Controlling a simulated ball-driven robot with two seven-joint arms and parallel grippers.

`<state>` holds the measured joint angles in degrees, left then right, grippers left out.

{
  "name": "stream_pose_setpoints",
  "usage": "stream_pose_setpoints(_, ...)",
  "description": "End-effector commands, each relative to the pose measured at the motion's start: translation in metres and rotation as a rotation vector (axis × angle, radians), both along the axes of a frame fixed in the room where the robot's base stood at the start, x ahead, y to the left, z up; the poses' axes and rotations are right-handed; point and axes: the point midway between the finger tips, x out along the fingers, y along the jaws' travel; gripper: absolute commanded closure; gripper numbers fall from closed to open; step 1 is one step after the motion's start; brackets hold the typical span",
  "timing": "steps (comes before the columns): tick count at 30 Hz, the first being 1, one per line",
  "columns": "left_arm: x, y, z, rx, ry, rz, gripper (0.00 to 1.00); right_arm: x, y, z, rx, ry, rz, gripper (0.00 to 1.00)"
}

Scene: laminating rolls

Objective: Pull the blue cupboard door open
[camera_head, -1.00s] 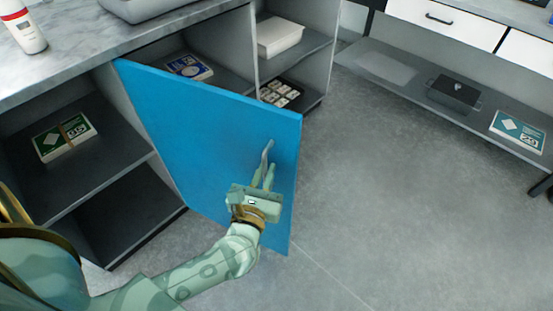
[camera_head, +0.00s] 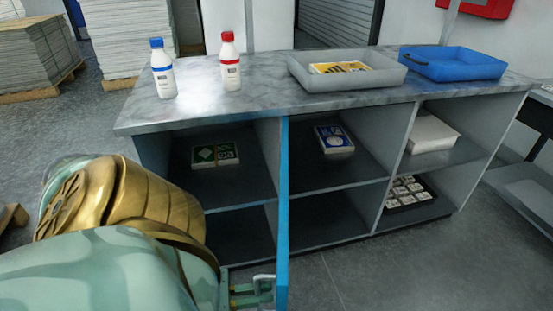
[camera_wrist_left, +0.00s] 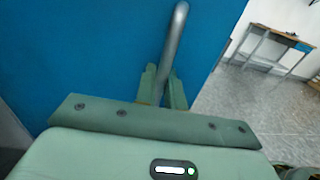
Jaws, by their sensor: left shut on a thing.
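The blue cupboard door (camera_head: 283,215) stands swung out from the cupboard and shows nearly edge-on in the head view. In the left wrist view the door's blue face (camera_wrist_left: 90,50) fills the left and middle. Its grey metal handle (camera_wrist_left: 174,38) rises between the fingers of my left gripper (camera_wrist_left: 163,88), which is shut on it. In the head view my left gripper (camera_head: 252,292) is low at the door's left side, partly hidden by my own arm. My right gripper is not in view.
The cupboard's marble top (camera_head: 215,105) carries two bottles (camera_head: 230,65), a grey tray (camera_head: 345,72) and a blue tray (camera_head: 452,64). Floor (camera_head: 375,270) is clear at front right.

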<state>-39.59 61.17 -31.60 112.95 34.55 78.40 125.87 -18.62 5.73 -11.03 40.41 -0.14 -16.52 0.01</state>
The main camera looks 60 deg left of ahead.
Motion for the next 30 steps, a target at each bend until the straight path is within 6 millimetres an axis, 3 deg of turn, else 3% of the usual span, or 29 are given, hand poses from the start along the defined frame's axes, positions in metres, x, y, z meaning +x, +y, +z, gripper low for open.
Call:
stream_pose_setpoints(13,-0.003,0.003,0.0,-0.004,0.001,-0.008,1.0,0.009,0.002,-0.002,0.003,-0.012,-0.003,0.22)
stream_pose_setpoints(15,-0.003,0.003,0.0,-0.004,0.001,-0.008,0.76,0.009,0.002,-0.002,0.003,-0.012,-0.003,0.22)
stream_pose_setpoints(25,-0.006,0.003,0.001,-0.003,0.001,-0.01,0.75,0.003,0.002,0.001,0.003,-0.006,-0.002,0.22)
stream_pose_setpoints(30,-0.027,0.009,0.002,-0.002,0.002,-0.011,0.75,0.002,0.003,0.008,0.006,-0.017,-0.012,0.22)
